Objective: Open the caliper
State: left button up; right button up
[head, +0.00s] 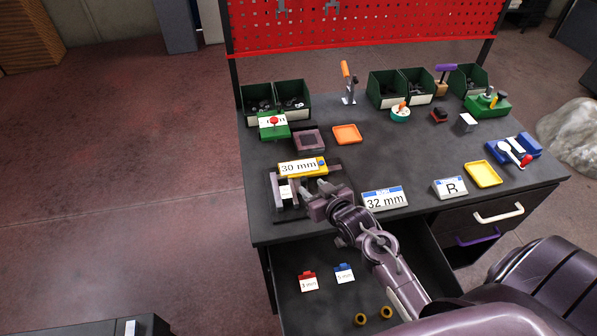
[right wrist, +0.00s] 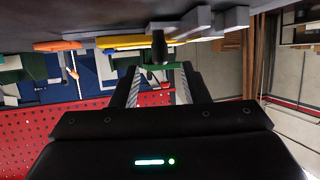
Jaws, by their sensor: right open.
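What looks like the caliper (head: 276,190) is a dark device with a small white label, lying at the table's front left. The yellow "30 mm" sign (head: 298,168) stands just behind it. My right gripper (head: 316,190) reaches in from the lower right and is at the device's right side; I cannot tell whether it touches. In the right wrist view the fingers (right wrist: 160,82) are spread apart, with a dark knob-like part (right wrist: 159,46) showing beyond the gap. The gripper hides part of the device's right side. My left gripper is not in view.
A "32 mm" sign (head: 384,199) stands right of my gripper, then an "R" sign (head: 450,188) and a yellow tray (head: 483,175). Green bins (head: 292,88) line the back. Below, an open drawer (head: 325,309) holds red and blue tags. The table's middle is fairly clear.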

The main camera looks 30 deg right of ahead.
aim_at(306, 181)
jog(key=p+x, duration=0.1)
jog(key=x, duration=0.3)
jog(key=shift+w+r, duration=0.15)
jog(key=shift+x, duration=1.15)
jog(key=c, duration=0.4)
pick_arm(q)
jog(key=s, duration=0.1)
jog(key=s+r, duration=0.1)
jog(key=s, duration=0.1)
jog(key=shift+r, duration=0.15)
pick_arm(e)
grip_shut()
